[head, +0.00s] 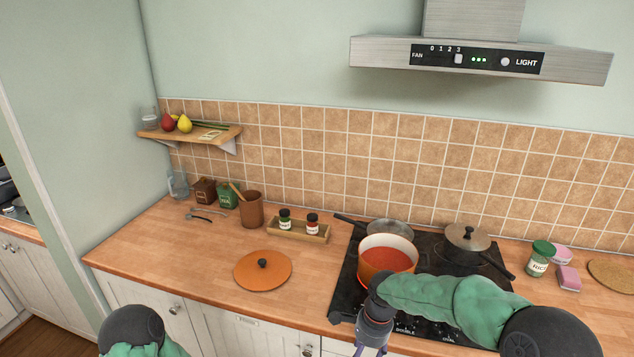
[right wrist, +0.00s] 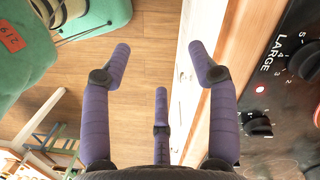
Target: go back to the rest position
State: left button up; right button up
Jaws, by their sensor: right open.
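My right gripper (right wrist: 160,62) is open, with its purple fingers spread and nothing between them. In the right wrist view it is over the floor, beside the cabinet front and the stove's control panel (right wrist: 275,120). In the head view my right arm reaches in from the lower right across the stove's front. The purple gripper (head: 373,338) hangs at the bottom edge, its fingertips cut off. Only a dark and green part of my left arm shows at the lower left. My left gripper is out of the picture.
An orange pot (head: 387,257) of red soup stands on the stove, close behind my right arm. The orange lid (head: 263,270) lies on the counter. A rice jar (head: 540,258) stands right. Floor (right wrist: 145,50) beneath the gripper is clear.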

jog(key=s+a+f+n+y, duration=0.1)
jog(key=s+f+n, duration=0.3)
jog(key=f, duration=0.5)
jog(key=s+a+f+n+y, duration=0.1)
jog(key=s+f+n, duration=0.1)
jog(key=s+f, duration=0.45)
jog(key=s+f+n, duration=0.6)
jog(key=s+f, duration=0.3)
jog(key=s, duration=0.2)
jog(key=shift+s+f+t+y, duration=0.25)
jog(key=shift+f+t+y, duration=0.05)
